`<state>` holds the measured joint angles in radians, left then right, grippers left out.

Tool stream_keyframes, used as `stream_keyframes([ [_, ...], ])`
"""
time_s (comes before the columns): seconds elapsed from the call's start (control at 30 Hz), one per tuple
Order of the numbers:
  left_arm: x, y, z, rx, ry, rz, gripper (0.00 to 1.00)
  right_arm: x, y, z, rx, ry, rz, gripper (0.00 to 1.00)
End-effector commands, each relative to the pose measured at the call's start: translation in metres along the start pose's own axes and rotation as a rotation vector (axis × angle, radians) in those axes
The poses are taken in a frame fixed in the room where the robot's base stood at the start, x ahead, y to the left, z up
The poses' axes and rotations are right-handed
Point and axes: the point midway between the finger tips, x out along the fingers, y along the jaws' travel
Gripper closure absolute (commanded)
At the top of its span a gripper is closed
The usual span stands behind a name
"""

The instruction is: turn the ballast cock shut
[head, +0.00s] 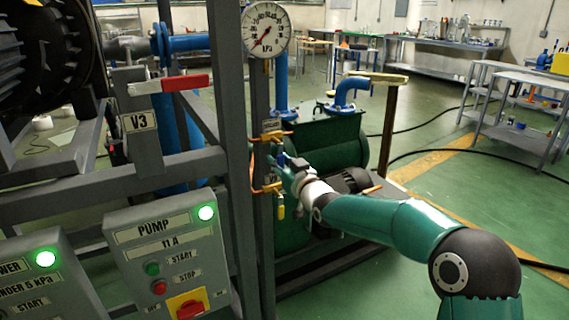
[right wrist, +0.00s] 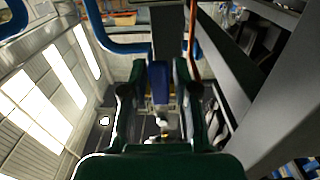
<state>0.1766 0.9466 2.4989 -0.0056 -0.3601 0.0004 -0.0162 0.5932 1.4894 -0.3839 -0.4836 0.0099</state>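Two small brass cocks sit on the grey post under the pressure gauge. The upper cock (head: 273,137) has a small label above it, too small to read. A blue handle (right wrist: 158,80) shows in the right wrist view, between the two fingers of my right gripper (right wrist: 160,75), which appear closed on its sides. In the head view, my right gripper (head: 283,165) is at the post just below the upper cock and hides part of this area. The lower cock (head: 268,188) has a yellow handle (head: 281,208) hanging down. My left gripper is not in view.
The gauge (head: 266,29) is above the cocks. A red-handled valve marked V3 (head: 185,83) is on the frame at left. The PUMP box (head: 165,250) shows a lit green lamp. A green tank (head: 325,140) stands behind my right gripper.

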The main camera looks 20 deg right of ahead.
Motion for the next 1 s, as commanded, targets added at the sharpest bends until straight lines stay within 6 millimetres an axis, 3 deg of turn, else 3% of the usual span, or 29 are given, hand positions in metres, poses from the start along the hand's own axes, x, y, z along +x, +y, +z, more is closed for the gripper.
stream_keyframes([
  [0.53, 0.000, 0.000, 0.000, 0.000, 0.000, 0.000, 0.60, -0.011, 0.001, 0.004, -0.004, -0.010, -0.001, 0.56],
  [1.0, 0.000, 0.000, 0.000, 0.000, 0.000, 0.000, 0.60, -0.089, 0.001, 0.003, -0.004, -0.008, 0.001, 0.56],
])
